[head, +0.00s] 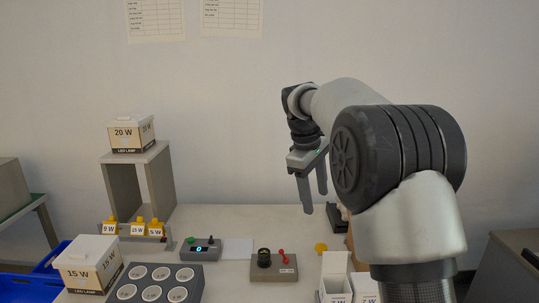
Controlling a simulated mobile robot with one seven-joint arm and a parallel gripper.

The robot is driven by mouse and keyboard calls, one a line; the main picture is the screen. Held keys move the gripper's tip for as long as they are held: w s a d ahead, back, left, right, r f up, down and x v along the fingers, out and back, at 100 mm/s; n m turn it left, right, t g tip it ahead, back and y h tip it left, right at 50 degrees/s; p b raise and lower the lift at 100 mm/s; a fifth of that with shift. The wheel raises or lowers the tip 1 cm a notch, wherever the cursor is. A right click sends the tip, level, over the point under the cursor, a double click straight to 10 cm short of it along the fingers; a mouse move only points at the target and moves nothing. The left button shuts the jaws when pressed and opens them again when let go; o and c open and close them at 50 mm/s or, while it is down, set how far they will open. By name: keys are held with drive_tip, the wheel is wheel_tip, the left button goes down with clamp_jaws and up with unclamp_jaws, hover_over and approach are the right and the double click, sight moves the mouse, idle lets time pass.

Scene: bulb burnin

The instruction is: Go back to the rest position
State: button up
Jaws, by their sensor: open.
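My gripper (314,196) hangs in the air above the back right part of the table, fingers pointing down. It is open, with nothing seen between its fingers. My arm reaches in from the right and hides part of the table's right side.
The table (225,285) holds a grey tray of round sockets (153,282), a control box (200,249), a box with a black socket and red lever (273,267), and an open white carton (337,277). At left are a 15 W box (88,266) and a shelf (160,180) bearing a 20 W box (131,135).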

drive_tip(key=s+d+r+m+t+y+p, duration=0.1)
drive_tip(key=s+r+m, duration=0.3)
drive_tip(key=s, duration=0.6)
drive_tip(key=s+d+r+m+t+y+p, duration=0.15)
drive_tip(key=s+r, duration=0.35)
drive_tip(key=s, duration=0.5)
drive_tip(key=s+f+m+t+p, duration=0.1)
drive_tip(key=s+f+m, duration=0.1)
drive_tip(key=s, duration=0.5)
drive_tip(key=s+f+m+p, duration=0.1)
drive_tip(key=s+f+m, duration=0.1)
drive_tip(key=s, duration=0.4)
drive_tip(key=shift+s+a+f+m+t, duration=0.15)
drive_tip(key=shift+s+f+m+t, duration=0.2)
drive_tip(key=shift+m, duration=0.2)
